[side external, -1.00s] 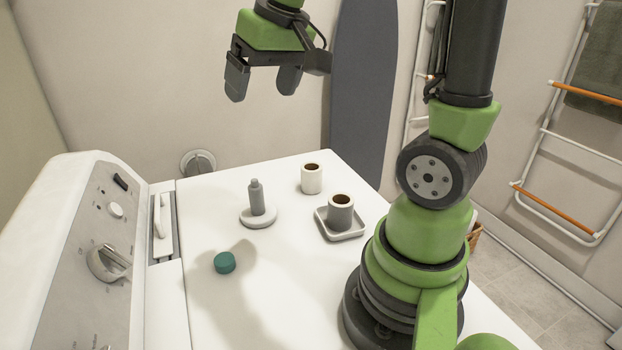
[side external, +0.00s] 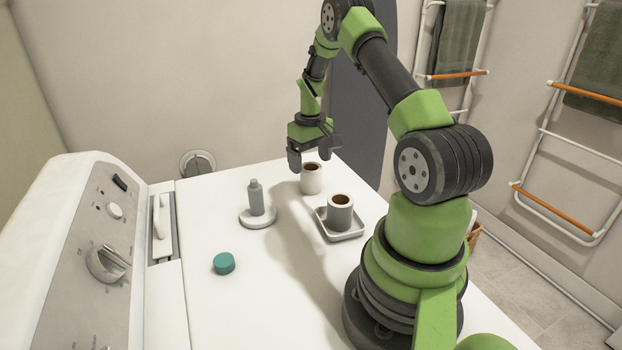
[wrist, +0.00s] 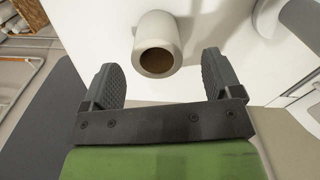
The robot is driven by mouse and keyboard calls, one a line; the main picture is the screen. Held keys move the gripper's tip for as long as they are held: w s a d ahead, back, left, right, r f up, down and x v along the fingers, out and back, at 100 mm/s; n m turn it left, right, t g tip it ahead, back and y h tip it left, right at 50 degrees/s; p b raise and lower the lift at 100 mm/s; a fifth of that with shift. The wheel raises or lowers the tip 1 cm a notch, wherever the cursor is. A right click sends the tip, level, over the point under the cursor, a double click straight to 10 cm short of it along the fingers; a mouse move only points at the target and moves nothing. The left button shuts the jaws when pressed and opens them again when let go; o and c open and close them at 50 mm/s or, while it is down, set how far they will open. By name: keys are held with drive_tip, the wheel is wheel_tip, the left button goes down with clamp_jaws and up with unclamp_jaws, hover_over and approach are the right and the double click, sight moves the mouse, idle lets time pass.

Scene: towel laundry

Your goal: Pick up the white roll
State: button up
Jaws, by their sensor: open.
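The white roll (side external: 311,181) stands upright on the white machine top, toward the back, with its brown core facing up. My gripper (side external: 309,160) is above and just behind it in the side view, jaws open and empty. In the wrist view the white roll (wrist: 157,46) shows ahead of the two spread fingers of my gripper (wrist: 167,75), roughly midway between them. I cannot tell how far the fingertips are from the roll.
A grey roll (side external: 340,214) stands in a square tray (side external: 343,236) nearby. A grey bottle (side external: 256,198) stands on a round white dish (side external: 258,220) to the left. A teal puck (side external: 223,263) lies further forward. The machine top's left front is clear.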

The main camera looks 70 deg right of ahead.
sight(311, 177)
drive_tip(key=f, duration=0.5)
drive_tip(key=shift+d+f, duration=0.2)
drive_tip(key=shift+f, duration=0.2)
drive_tip(key=c, duration=1)
